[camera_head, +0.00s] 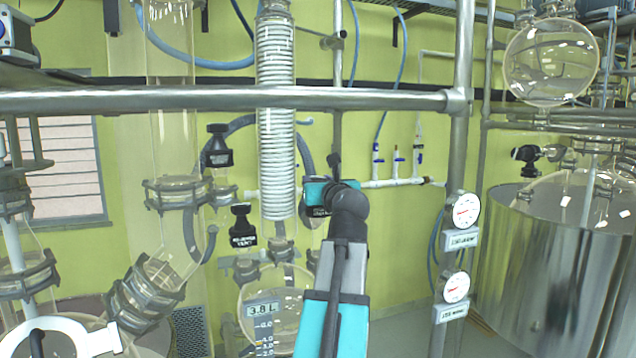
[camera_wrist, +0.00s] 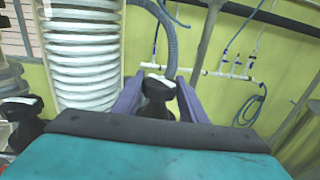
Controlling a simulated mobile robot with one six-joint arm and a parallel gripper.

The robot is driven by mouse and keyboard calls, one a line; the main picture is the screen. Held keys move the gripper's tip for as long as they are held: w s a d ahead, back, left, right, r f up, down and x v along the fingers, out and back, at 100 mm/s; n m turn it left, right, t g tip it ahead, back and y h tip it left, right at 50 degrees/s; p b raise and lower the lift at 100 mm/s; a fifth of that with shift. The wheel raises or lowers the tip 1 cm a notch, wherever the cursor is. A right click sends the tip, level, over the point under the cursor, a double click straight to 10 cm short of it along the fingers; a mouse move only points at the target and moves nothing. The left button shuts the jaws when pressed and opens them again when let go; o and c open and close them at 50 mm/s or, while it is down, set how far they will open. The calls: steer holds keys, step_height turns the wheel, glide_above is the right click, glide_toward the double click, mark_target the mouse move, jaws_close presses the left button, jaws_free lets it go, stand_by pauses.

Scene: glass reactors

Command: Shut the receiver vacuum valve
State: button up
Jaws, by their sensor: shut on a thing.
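My gripper (camera_wrist: 157,86) is shut on a black valve knob, the receiver vacuum valve (camera_wrist: 158,92), with one purple finger on each side of it in the wrist view. In the head view my teal gripper body and arm cover most of this valve. Only part of its dark label (camera_head: 318,212) shows beside the arm, too small to read fully. The valve's inner position cannot be told. The glass receiver (camera_head: 262,301) with a 3.8 L readout hangs below.
A black receiver vent valve (camera_head: 242,227) stands to the left of the grasped one. The white ribbed coil condenser (camera_head: 276,120) rises close to my gripper. A metal rail (camera_head: 220,98) crosses above. Gauges (camera_head: 465,211) and a steel vessel (camera_head: 540,265) are at right.

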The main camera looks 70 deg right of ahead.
steer(key=shift+f+m+g+h, duration=0.1)
steer(key=shift+m+g+h, duration=0.7)
steer(key=shift+g, duration=0.4)
steer(key=o, duration=0.9)
steer(key=shift+c, duration=0.2)
steer(key=shift+d+t+y+b, duration=0.1)
steer(key=shift+t+y+b, duration=0.3)
steer(key=shift+b, duration=0.3)
steer(key=shift+n+t+b, duration=0.4)
steer(key=shift+n, duration=0.1)
steer(key=shift+n+t+y+b, duration=0.5)
steer(key=shift+t+y+b, duration=0.15)
steer(key=shift+b, duration=0.2)
steer(key=shift+n+t+y+b, duration=0.35)
steer(key=shift+t+b, duration=0.1)
steer(key=shift+t, duration=0.1)
